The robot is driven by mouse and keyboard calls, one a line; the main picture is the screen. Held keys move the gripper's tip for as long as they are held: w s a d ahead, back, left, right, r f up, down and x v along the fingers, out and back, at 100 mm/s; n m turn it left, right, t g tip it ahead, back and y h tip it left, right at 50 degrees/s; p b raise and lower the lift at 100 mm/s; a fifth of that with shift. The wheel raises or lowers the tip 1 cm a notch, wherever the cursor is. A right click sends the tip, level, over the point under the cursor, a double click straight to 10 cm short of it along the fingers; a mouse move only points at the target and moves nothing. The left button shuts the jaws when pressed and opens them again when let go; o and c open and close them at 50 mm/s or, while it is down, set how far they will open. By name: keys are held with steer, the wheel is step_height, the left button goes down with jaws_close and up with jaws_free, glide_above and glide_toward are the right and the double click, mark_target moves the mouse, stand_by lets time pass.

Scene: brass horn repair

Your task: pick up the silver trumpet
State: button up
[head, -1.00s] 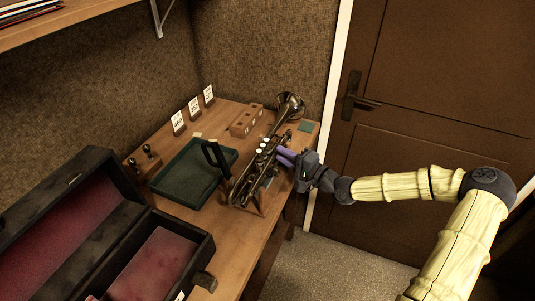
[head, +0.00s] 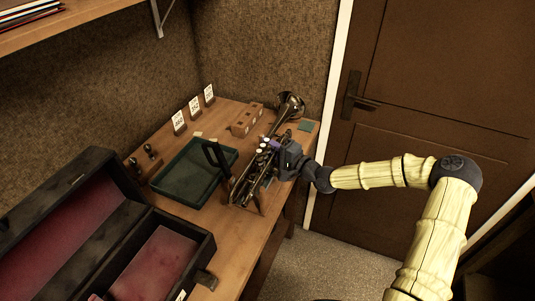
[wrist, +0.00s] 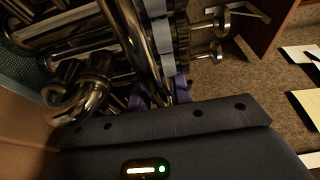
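The silver trumpet (head: 240,190) lies across a wooden stand (head: 262,199) on the bench in the head view, its bell (head: 291,107) toward the back right. Its shiny tubing (wrist: 95,40) fills the upper left of the wrist view. My gripper (head: 271,145) is at the trumpet's middle, by the valves, coming from the right. Its purple fingers (wrist: 160,94) reach in among the tubing, one to each side of a tube in the wrist view. Most of the fingers are hidden, and I cannot tell whether they are closed on it.
A green tray (head: 165,190) lies left of the trumpet. An open black case (head: 205,247) with red lining stands at the front left. A wooden block (head: 246,120), several numbered cards (head: 195,106) and a small green square (head: 308,126) are behind. A brown door (head: 440,90) is right.

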steer(key=shift+c, duration=0.2)
jaws_close()
steer(key=shift+r, duration=0.1)
step_height(320, 180, up, 10)
steer(key=b, duration=0.1)
stand_by(0.3)
steer(key=shift+r, duration=0.1)
stand_by(0.4)
